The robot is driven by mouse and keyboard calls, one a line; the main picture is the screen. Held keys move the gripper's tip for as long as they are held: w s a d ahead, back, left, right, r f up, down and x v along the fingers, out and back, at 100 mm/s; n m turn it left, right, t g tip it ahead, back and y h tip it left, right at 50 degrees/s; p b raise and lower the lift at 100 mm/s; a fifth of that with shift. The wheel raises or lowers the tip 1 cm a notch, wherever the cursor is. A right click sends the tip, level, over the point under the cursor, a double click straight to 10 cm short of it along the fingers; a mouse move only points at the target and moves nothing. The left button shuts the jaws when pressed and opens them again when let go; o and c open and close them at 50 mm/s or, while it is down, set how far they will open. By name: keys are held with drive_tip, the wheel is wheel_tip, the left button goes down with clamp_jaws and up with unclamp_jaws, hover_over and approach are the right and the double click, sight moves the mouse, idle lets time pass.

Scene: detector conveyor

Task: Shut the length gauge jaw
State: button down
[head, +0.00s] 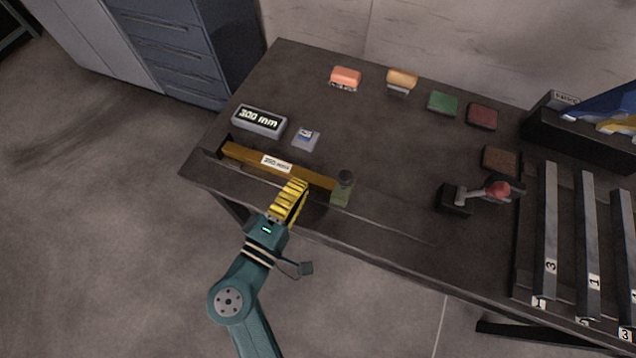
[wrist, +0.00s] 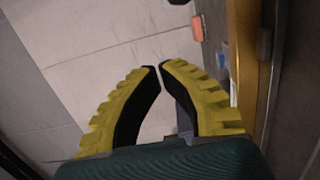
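A long ochre bar (head: 240,153) with a white label lies in the gauge. Its right end is by the jaw; I cannot tell whether they touch. My gripper (head: 300,184) has yellow ribbed fingers and is at the front of the bar, left of the jaw. In the wrist view my gripper (wrist: 159,68) has its fingertips almost together with nothing between them. The bar (wrist: 245,60) runs down the right there.
A display (head: 259,121) reading 300 mm and a small grey-blue block (head: 305,138) stand behind the bar. A red-knobbed lever (head: 497,190) stands right of the jaw. Several coloured blocks lie at the back; a rack of numbered bars (head: 548,230) is at right.

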wheel_tip(320, 180, down, 3)
drive_tip(key=a+b, duration=0.1)
drive_tip(key=a, duration=0.1)
drive_tip(key=b, duration=0.2)
hover_over(327, 183)
drive_tip(key=w+a, duration=0.3)
drive_tip(key=s+d, duration=0.2)
drive_tip(key=shift+s+d+y, duration=0.3)
drive_tip(key=shift+s+d, duration=0.05)
drive_tip(key=shift+s, duration=0.05)
drive_tip(key=shift+d, duration=0.1)
drive_tip(key=shift+s, duration=0.1)
drive_tip(key=s+d+p, duration=0.1)
drive_tip(key=d, duration=0.4)
drive_tip(key=s+d+p, duration=0.1)
drive_tip(key=s+d, duration=0.1)
drive_tip(key=d, duration=0.3)
drive_tip(key=s+d+p, duration=0.1)
drive_tip(key=s+d, duration=0.1)
drive_tip(key=d, duration=0.3)
drive_tip(key=shift+a, duration=0.1)
